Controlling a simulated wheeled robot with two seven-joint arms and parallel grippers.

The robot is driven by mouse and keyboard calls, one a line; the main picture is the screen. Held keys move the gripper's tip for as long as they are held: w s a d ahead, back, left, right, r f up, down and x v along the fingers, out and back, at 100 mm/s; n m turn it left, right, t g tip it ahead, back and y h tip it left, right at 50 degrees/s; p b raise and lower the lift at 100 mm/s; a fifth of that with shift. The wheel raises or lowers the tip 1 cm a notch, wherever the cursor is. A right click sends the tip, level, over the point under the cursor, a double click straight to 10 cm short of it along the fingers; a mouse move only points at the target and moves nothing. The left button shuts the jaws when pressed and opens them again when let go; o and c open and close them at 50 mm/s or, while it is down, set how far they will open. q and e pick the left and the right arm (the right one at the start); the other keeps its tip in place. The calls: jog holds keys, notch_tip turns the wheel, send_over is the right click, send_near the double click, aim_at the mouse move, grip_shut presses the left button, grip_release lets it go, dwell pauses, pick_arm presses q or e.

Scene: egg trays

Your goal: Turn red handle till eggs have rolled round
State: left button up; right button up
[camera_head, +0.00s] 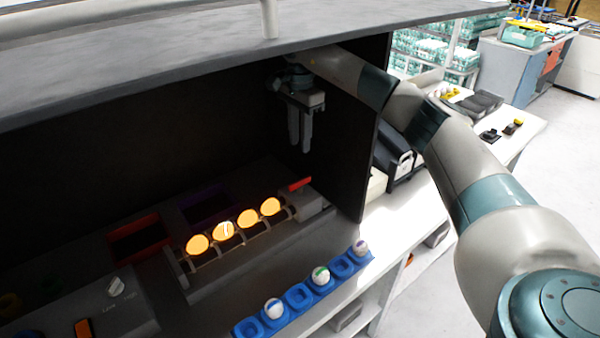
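The red handle (300,184) sits on a grey block at the right end of the egg roller, inside the dark booth. Several glowing orange eggs (248,217) lie in a row on the rollers (209,257); one bears a pale mark. My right gripper (300,148) reaches in from the right and points down. It hangs above the red handle, apart from it. Its two fingers show a narrow gap with nothing visible between them. My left gripper is not in view.
A blue egg tray (299,296) with a few marked eggs and empty cups stands in front. A control box with a white knob (116,286) is at lower left. The booth's roof (200,60) and right wall (372,130) bound the space.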

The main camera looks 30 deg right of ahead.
aim_at(300, 179)
notch_tip(300, 179, down, 13)
jog(key=p, duration=0.4)
jog(key=shift+p, duration=0.4)
jog(key=shift+r, duration=0.1)
grip_shut()
